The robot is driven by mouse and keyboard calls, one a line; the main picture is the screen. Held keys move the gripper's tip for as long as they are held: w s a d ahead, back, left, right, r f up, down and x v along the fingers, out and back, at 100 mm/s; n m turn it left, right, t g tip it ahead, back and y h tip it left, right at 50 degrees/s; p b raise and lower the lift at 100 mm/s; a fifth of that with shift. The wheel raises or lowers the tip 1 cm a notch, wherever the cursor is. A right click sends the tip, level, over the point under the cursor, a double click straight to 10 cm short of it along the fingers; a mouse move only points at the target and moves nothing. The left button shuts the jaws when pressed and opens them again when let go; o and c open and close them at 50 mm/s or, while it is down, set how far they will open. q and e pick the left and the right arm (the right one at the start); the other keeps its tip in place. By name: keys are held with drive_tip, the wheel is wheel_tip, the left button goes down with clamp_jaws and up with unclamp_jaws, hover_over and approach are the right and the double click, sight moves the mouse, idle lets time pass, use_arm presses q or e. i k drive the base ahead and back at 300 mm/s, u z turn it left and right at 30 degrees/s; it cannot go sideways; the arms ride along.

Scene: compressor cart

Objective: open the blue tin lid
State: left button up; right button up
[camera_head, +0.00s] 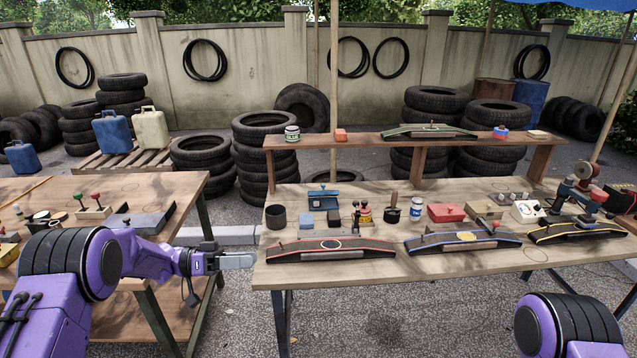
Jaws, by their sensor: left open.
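A small blue tin (322,199) stands at the back left of the right-hand workbench (290,280). At this size I cannot tell how its lid sits. My left gripper (238,261) is open and empty in the gap between the two benches, near the left edge of the right-hand bench. It is to the left of and nearer than the blue tin, and apart from it. My right gripper is not in view; only part of my right arm shows at the lower right.
A dark cup (276,217) stands left of the tin, and a long dark red-edged piece (331,249) lies in front. A red tin (446,212) and a jar (416,207) stand further right. A raised shelf (370,140) runs behind. The bench's front strip is clear.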

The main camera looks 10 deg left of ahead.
sight(318, 193)
drive_tip(key=i, duration=1.75)
